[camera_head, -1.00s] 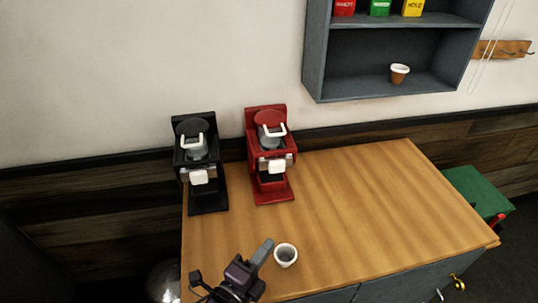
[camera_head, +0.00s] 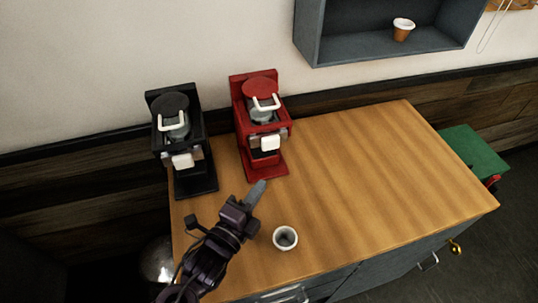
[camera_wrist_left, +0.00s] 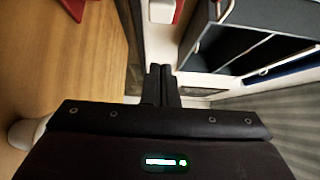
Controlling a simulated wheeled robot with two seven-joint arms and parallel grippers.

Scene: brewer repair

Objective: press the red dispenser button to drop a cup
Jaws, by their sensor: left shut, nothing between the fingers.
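My left gripper (camera_head: 257,192) is shut and empty over the table, just in front of the red brewer's base. Its closed fingers also show in the left wrist view (camera_wrist_left: 160,72). A white cup (camera_head: 285,239) stands upright on the table to the right of the gripper, apart from it. I cannot make out a red dispenser button for certain in any view. A small red part (camera_head: 492,182) shows at the front of a green-topped object at the right, too small to identify. My right gripper is not in view.
A red brewer (camera_head: 262,135) and a black brewer (camera_head: 185,150) stand at the table's back left. The wooden table (camera_head: 390,170) is clear on its right side. A grey wall shelf (camera_head: 350,45) holds a brown-and-white cup (camera_head: 403,29). A green-topped object (camera_head: 470,150) stands beyond the table's right edge.

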